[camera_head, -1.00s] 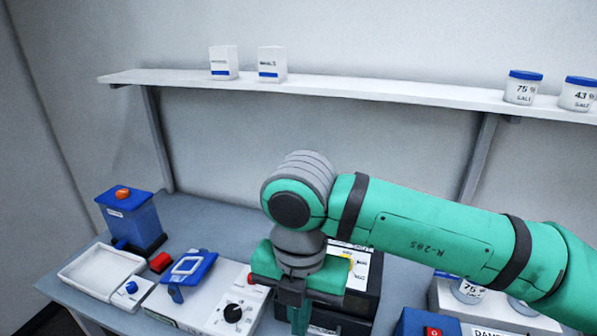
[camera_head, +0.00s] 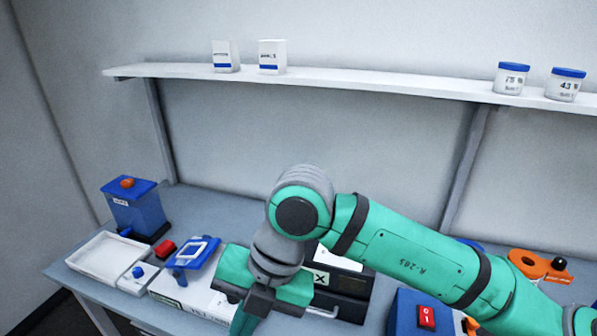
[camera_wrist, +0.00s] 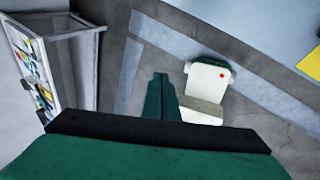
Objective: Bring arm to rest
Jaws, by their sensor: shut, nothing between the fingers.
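My arm reaches in from the right of the head view, over the workbench (camera_head: 205,203). My gripper (camera_head: 243,324) points down and to the left at the lower middle, in front of a black box (camera_head: 345,285). The lower part of the fingers is cut off by the frame edge. In the wrist view my gripper (camera_wrist: 160,78) is shut, with its fingers together and nothing between them. Below it there is grey floor with pale bands.
On the bench stand a blue container (camera_head: 135,212), a white tray (camera_head: 98,258), a blue-framed device (camera_head: 193,254), a blue box with a red switch (camera_head: 408,308) and an orange dispenser (camera_head: 532,264). A wall shelf (camera_head: 350,86) holds boxes and jars.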

